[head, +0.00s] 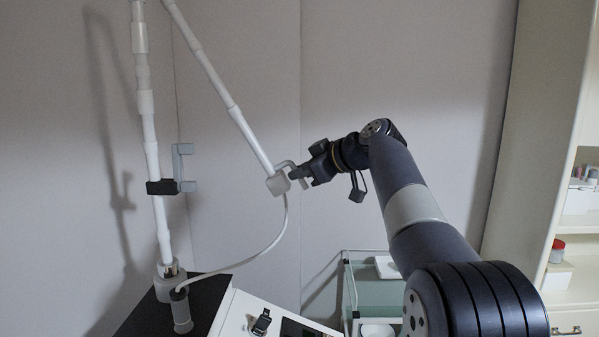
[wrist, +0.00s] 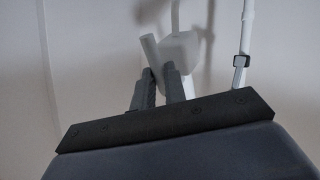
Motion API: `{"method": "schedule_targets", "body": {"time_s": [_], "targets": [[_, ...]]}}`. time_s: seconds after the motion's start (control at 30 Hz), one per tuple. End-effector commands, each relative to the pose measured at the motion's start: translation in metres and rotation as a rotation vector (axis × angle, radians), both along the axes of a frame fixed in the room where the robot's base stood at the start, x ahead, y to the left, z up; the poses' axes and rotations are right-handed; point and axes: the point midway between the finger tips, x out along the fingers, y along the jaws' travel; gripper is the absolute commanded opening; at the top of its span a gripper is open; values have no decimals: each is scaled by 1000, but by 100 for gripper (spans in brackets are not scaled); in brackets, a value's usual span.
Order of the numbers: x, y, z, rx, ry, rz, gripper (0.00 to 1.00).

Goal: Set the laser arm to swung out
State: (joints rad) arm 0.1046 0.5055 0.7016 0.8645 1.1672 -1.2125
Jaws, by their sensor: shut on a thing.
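The white laser arm (head: 222,92) slants down from the top of the head view to a pale grey end block (head: 277,184). A small grey handle (head: 287,164) sticks out of that block towards my gripper. My gripper (head: 298,176) is at the block's right side, shut on the handle. In the wrist view my gripper's two fingers (wrist: 161,88) are close together around the lower end of the handle (wrist: 150,50), with the end block (wrist: 178,52) just beyond. The exact contact is partly hidden by the fingers.
A white upright post (head: 150,130) with a black clamp (head: 162,187) and grey bracket (head: 184,168) stands left. A pale cable (head: 262,252) hangs from the block to a grey cylinder (head: 181,312). A glass trolley (head: 372,295) stands below my arm; shelves (head: 575,250) are at right.

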Motion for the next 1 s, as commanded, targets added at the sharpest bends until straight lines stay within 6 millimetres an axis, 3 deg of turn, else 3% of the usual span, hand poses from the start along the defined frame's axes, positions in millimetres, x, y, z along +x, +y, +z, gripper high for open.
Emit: {"method": "schedule_targets", "body": {"time_s": [0.03,0.07,0.17,0.47,1.0], "targets": [[0,0,2,3,-5,-1,0],[0,0,2,3,-6,-2,15],[0,0,2,2,-4,-1,21],[-3,-3,3,1,-4,-1,21],[-63,-63,41,2,-6,-4,21]]}}
